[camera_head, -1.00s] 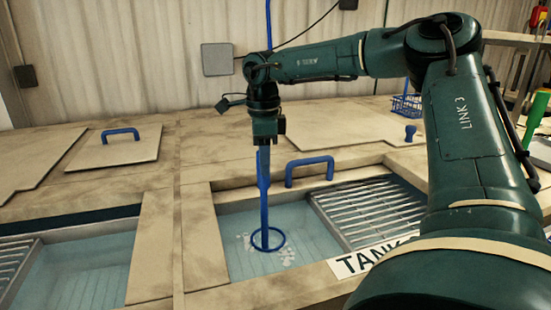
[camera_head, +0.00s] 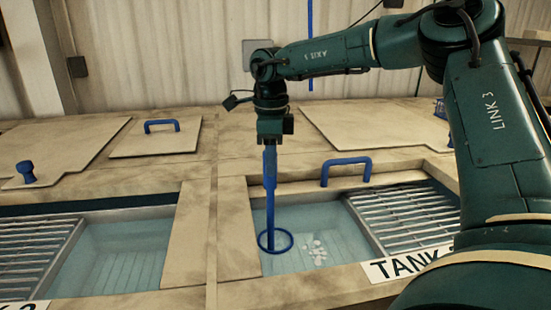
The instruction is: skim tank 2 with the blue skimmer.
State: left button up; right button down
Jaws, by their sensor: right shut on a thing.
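The blue skimmer (camera_head: 269,190) hangs upright, with its ring (camera_head: 275,241) at the bottom. My right gripper (camera_head: 270,140) is shut on the top of its handle. The ring shows at the left side of the open tank (camera_head: 340,262) on the right; I cannot tell whether it touches the water. White floating bits (camera_head: 316,250) lie on the water just right of the ring. My arm hides the number on this tank's "TANK" label (camera_head: 400,262). My left gripper is not in view.
A blue handle (camera_head: 345,162) stands at the tank's back edge, and a metal grate (camera_head: 405,215) covers its right part. Another open tank (camera_head: 120,255) with a grate (camera_head: 35,255) is at left. A lid with a blue handle (camera_head: 160,137) lies behind it.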

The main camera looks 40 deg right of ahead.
jog(key=shift+s+b, duration=1.6)
jog(key=shift+s, duration=1.65)
jog(key=shift+s+d+p, duration=0.65)
jog(key=shift+s+d, duration=2.3)
jog(key=shift+d, duration=2.2)
jog(key=w+a+b, duration=0.1)
jog(key=a+b, duration=0.1)
jog(key=a, duration=1.4)
jog(key=shift+w+a+f, duration=0.2)
jog(key=shift+w+f, duration=0.05)
jog(key=shift+w, duration=0.1)
jog(key=shift+r, duration=0.1)
